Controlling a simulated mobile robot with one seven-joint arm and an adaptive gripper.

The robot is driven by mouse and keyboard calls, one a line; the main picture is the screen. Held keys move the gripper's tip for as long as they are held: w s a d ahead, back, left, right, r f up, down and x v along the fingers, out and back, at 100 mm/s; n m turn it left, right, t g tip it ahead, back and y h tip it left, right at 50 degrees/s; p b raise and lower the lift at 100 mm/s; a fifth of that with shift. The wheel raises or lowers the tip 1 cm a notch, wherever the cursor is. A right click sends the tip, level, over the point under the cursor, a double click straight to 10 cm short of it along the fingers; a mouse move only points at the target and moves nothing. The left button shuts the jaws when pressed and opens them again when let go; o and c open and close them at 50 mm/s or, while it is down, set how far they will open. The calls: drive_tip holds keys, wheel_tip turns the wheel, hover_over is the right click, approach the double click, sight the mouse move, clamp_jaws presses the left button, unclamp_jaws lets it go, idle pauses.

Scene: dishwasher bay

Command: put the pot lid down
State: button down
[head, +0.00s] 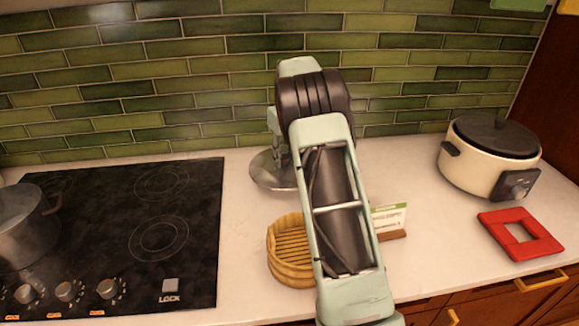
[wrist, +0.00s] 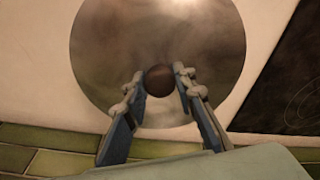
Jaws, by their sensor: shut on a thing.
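The pot lid (head: 268,172) is a round grey metal disc with a dark round knob. In the head view it is at the back of the white counter, partly hidden behind my arm. In the wrist view the lid (wrist: 158,35) fills the upper middle, and its knob (wrist: 160,80) sits between my fingertips. My gripper (wrist: 158,88) is shut on the knob. Whether the lid touches the counter or hangs just above it, I cannot tell.
A black cooktop (head: 120,200) with a steel pot (head: 22,228) is at left. A round wooden basket (head: 284,277), a small card (head: 389,218), a cream cooker (head: 478,170) and a red square trivet (head: 520,234) stand on the counter. Green tiles (head: 180,60) rise behind.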

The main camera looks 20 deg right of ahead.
drive_tip(key=shift+w+d+f, duration=0.25)
drive_tip(key=shift+d+f, duration=0.2)
drive_tip(key=shift+f, duration=0.1)
drive_tip(key=shift+w+d+f, duration=0.25)
drive_tip(key=shift+d+f, duration=0.2)
drive_tip(key=shift+f, duration=0.1)
drive_tip(key=shift+w+d+f, duration=0.1)
drive_tip(key=shift+f, duration=1.65)
drive_tip(key=shift+f, duration=0.15)
drive_tip(key=c, duration=1.6)
unclamp_jaws()
drive_tip(key=r, duration=0.4)
drive_tip(key=s+r, duration=0.1)
drive_tip(key=r, duration=0.7)
drive_tip(key=shift+s+d+r, duration=0.1)
drive_tip(key=shift+s+d, duration=0.1)
drive_tip(key=shift+s, duration=0.05)
